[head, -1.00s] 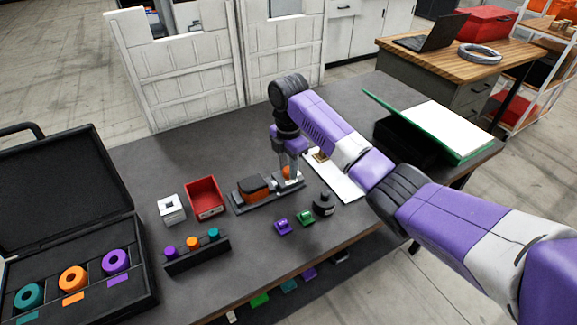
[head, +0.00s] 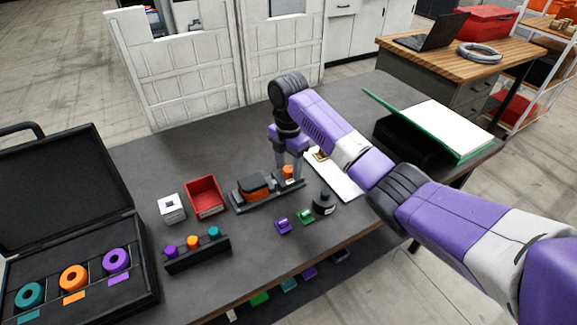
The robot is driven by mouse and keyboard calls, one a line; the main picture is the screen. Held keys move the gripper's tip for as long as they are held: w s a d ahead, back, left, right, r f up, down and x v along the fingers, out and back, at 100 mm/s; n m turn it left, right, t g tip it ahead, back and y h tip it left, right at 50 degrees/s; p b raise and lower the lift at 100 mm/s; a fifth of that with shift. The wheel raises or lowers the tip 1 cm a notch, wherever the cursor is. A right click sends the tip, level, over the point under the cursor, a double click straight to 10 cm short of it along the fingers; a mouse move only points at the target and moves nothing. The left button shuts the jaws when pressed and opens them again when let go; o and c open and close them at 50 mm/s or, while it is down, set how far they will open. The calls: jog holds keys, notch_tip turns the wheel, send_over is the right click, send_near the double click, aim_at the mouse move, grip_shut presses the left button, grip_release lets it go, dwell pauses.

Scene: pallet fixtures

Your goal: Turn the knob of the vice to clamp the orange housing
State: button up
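The vice (head: 240,207) is a long dark base on the table. The orange housing (head: 254,192) sits at its left part, with a dark block over it. The orange knob (head: 288,173) stands upright at its right end. My gripper (head: 289,166) points down over the knob, with its two grey fingers apart and the knob showing between and below them. It looks open; contact between fingers and knob is too small to make out. The contact between housing and vice jaw is also too small to judge.
A red bin (head: 207,197), a white block (head: 172,208) and a rack of coloured knobs (head: 198,256) lie to the left. Small purple (head: 283,225) and green (head: 306,217) pieces and a black round object (head: 323,202) are in front. A white sheet (head: 340,178) lies right.

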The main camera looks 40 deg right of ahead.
aim_at(288, 168)
notch_tip(288, 168, up, 8)
jog(key=shift+f+b, duration=0.15)
jog(key=shift+b, duration=0.15)
dwell(0.4)
dwell(0.4)
